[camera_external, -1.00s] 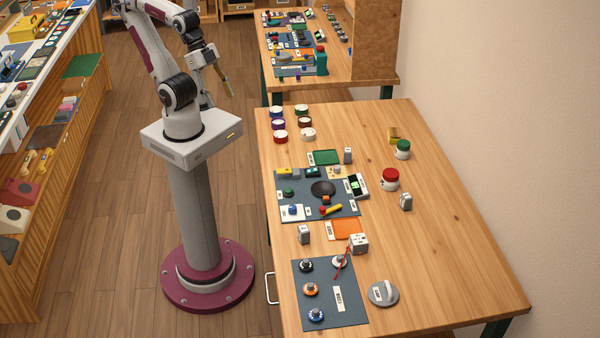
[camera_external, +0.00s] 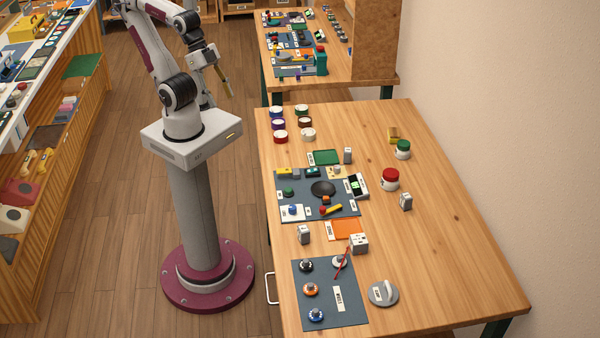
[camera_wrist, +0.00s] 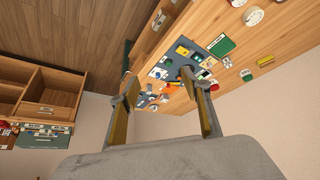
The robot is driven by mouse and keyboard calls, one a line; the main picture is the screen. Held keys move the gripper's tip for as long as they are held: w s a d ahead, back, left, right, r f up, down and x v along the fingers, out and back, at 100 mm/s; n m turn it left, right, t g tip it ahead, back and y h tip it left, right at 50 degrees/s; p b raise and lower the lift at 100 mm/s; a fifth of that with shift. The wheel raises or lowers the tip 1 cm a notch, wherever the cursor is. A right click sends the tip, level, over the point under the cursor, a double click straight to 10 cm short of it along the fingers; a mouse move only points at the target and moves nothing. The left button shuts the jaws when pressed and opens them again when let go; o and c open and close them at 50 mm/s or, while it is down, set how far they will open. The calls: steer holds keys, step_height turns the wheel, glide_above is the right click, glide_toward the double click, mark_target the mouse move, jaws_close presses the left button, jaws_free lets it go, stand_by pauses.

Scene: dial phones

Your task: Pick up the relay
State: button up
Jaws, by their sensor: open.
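No part is marked clearly enough for me to name it as the relay. Small parts lie on a blue-grey mat (camera_external: 345,211) on the wooden table, among them a yellow part (camera_external: 285,172), a round black disc (camera_external: 323,189), a blue part (camera_external: 293,210) and a red-and-yellow part (camera_external: 330,210). My gripper (camera_external: 226,86) is raised left of the table, well away from the mat, open and empty. In the wrist view its two fingers (camera_wrist: 158,82) stand apart, with the tabletop and its parts small in the distance beyond them.
Small grey boxes (camera_external: 406,202) stand about the table. Green (camera_external: 325,157) and orange (camera_external: 346,229) trays lie near the mat. Lidded jars (camera_external: 390,179), a white cube (camera_external: 358,243) and a second dark mat (camera_external: 335,270) are also there. The table's right side (camera_external: 455,240) is clear.

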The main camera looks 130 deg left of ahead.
steer(key=w+a+f+n+t+y, duration=0.1)
steer(key=w+a+f, duration=0.2)
steer(key=w, duration=0.5)
steer(key=w+a+f+n+t, duration=0.1)
steer(key=w+a+f, duration=0.15)
steer(key=w, duration=0.45)
steer(key=w+a+f+n+t+y, duration=0.1)
steer(key=w+a+f, duration=0.25)
steer(key=w, duration=0.45)
steer(key=n+t+y, duration=0.3)
steer(key=y, duration=0.2)
glide_toward(347, 155)
steer(key=shift+w+a+r, duration=0.1)
steer(key=shift+w+a, duration=0.15)
steer(key=shift+w, duration=0.3)
steer(key=shift+w+a+r, duration=0.1)
steer(key=shift+w+a, duration=0.2)
steer(key=shift+w, duration=0.2)
steer(key=shift+s+a+f+n, duration=0.3)
steer(key=shift+a+f, duration=0.25)
steer(key=shift+f, duration=0.05)
steer(key=shift+x, duration=1.3)
